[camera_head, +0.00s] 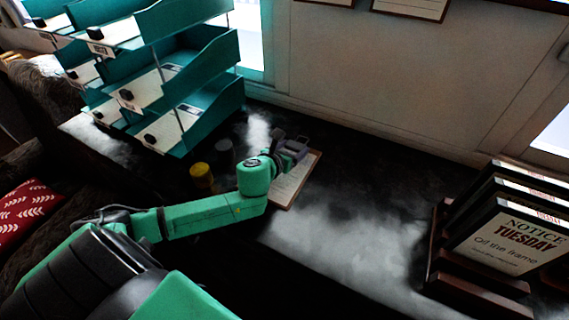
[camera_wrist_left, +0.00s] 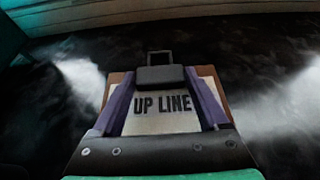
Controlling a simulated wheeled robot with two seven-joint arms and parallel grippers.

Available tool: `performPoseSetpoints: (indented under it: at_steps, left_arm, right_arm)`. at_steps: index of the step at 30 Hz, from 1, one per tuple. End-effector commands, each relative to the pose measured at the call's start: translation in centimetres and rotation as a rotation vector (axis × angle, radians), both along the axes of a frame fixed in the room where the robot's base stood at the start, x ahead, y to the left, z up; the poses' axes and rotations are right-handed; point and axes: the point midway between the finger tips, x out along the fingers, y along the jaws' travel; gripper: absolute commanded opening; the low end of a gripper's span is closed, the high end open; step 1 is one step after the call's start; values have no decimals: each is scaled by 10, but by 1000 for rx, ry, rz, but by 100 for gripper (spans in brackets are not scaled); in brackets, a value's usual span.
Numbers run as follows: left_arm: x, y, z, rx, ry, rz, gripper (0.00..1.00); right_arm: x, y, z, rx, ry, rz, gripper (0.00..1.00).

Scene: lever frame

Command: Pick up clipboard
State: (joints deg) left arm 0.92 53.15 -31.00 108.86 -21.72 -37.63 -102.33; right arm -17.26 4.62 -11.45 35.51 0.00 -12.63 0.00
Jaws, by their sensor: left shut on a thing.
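The clipboard (camera_head: 292,184) is a brown board with white paper and lies at the far side of the dark table, partly covered by my left gripper. My left gripper (camera_head: 291,147) is shut on its clip end. In the left wrist view the clipboard (camera_wrist_left: 160,122) shows "UP LINE" on its paper and a dark clip at the top. My right gripper is not in view.
Teal tray shelves (camera_head: 188,95) stand at the back left. A yellow cylinder (camera_head: 202,177) and a dark cylinder (camera_head: 225,150) stand left of the clipboard. A rack of notice boards (camera_head: 508,237) stands at the right. The table between is clear.

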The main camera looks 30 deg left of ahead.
Motion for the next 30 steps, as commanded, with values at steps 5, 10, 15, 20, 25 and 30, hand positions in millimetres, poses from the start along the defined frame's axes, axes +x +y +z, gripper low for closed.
performPoseSetpoints:
  at_steps: [5, 10, 15, 20, 25, 30]
  left_arm:
    - [0, 0, 2, 0, -2, 0, 28]
    - [1, 0, 20, 3, -6, -2, 28]
    - [1, 0, 74, 6, -12, -3, 28]
    - [1, 0, 136, 4, -13, -2, 28]
    - [0, 0, 184, 3, -9, 0, 28]
    - [0, 0, 200, 1, -3, 0, 28]
  right_arm:
    - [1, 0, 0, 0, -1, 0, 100]
    - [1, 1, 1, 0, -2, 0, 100]
    - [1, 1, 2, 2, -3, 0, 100]
    - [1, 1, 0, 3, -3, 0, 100]
    - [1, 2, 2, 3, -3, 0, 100]
    - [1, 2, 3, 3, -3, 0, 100]
